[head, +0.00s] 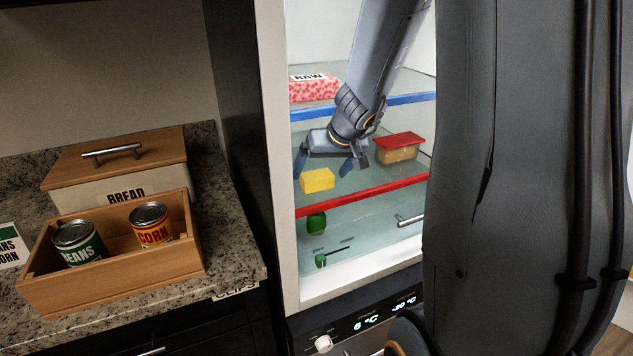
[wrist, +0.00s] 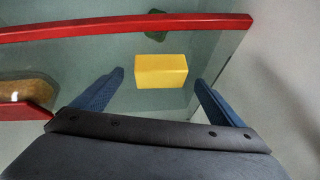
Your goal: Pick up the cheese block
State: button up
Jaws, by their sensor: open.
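The cheese block (head: 317,181) is a yellow box on a glass fridge shelf, behind the shelf's red front edge. In the wrist view the cheese block (wrist: 161,71) lies ahead of my gripper, between the lines of its two fingers but beyond their tips. My gripper (head: 326,160) is inside the fridge, just above and behind the cheese block in the head view. In the wrist view my gripper (wrist: 158,76) has its blue fingers spread wide, with nothing between them. I cannot tell the exact gap to the block.
A red-lidded container (head: 398,148) sits right of my gripper on the same shelf. The red shelf edge (head: 360,195) crosses in front. A RAW package (head: 314,88) rests on the blue-edged shelf above. Green items (head: 316,223) lie below. A counter crate (head: 110,275) holds two cans.

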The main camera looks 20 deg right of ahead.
jog(key=shift+x, duration=1.15)
jog(key=c, duration=1.3)
jog(key=shift+o, duration=0.2)
jog(key=shift+r+b, duration=0.1)
jog(key=shift+b, duration=0.3)
